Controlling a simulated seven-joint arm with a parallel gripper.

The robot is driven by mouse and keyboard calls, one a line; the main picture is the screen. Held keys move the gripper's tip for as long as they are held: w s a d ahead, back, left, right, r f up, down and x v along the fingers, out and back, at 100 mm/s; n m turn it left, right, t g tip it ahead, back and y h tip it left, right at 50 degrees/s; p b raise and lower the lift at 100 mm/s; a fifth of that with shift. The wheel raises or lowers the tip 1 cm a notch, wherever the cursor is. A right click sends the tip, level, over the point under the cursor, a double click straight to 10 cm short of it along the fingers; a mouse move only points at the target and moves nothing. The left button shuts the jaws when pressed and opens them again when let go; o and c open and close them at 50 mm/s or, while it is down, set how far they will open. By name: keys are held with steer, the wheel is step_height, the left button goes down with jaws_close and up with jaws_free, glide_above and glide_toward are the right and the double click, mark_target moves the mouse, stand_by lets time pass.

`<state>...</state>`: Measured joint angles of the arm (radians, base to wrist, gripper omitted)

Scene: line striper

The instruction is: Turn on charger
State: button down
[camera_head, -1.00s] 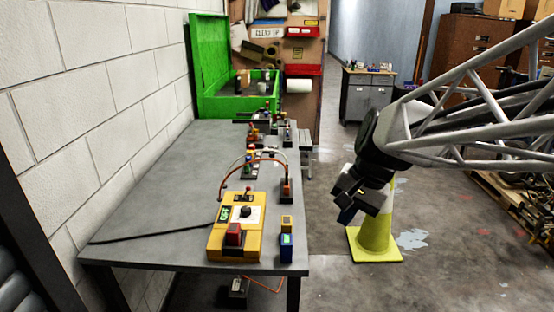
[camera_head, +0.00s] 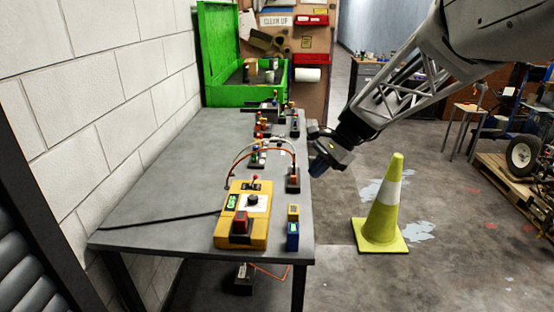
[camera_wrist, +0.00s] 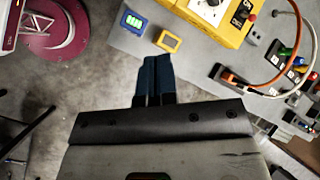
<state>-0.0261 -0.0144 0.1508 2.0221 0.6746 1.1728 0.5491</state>
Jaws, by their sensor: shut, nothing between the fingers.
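The charger, a yellow box (camera_head: 255,229) with a green display, a dial, a red-tipped lever and a red block, sits on the near part of the grey table (camera_head: 160,190). Part of it also shows at the top of the wrist view (camera_wrist: 228,22), with a knob and an ON/OFF label. A small blue device (camera_head: 293,236) and a small yellow block (camera_head: 293,212) stand right of it. My gripper (camera_head: 317,172) is beside the table's right edge, beyond the charger and apart from it. Its blue fingers (camera_wrist: 156,62) are together and empty.
More switches and plugs run along the table's far right edge. An open green box (camera_head: 240,92) stands at the back. A traffic cone (camera_head: 383,215) stands on the floor at right.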

steer(key=w+a+f+m+y, duration=0.2)
steer(key=w+a+f+m, duration=0.1)
steer(key=w, duration=0.6)
steer(key=w+a+f+m+y, duration=0.2)
steer(key=w+a+f, duration=0.2)
steer(key=w, duration=0.6)
step_height(320, 180, down, 2)
steer(key=shift+w+m+g, duration=0.3)
steer(key=shift+m+g, duration=0.1)
steer(key=shift+a, duration=0.15)
steer(key=shift+x, duration=4.85)
steer(key=shift+a+r, duration=0.1)
steer(key=shift+r, duration=0.05)
steer(key=shift+s+a+r+h, duration=0.1)
steer(key=shift+a+r+h, duration=0.25)
steer(key=shift+h, duration=0.15)
steer(key=shift+a+r+h, duration=0.5)
steer(key=shift+a+h, duration=0.15)
steer(key=shift+h, duration=0.55)
steer(key=a+h, duration=0.1)
steer(key=h, duration=0.1)
steer(key=a+h, duration=0.1)
steer(key=h, duration=0.1)
steer(key=shift+a+r+m, duration=0.1)
steer(key=shift+r+m, duration=0.2)
steer(key=shift+r, duration=0.3)
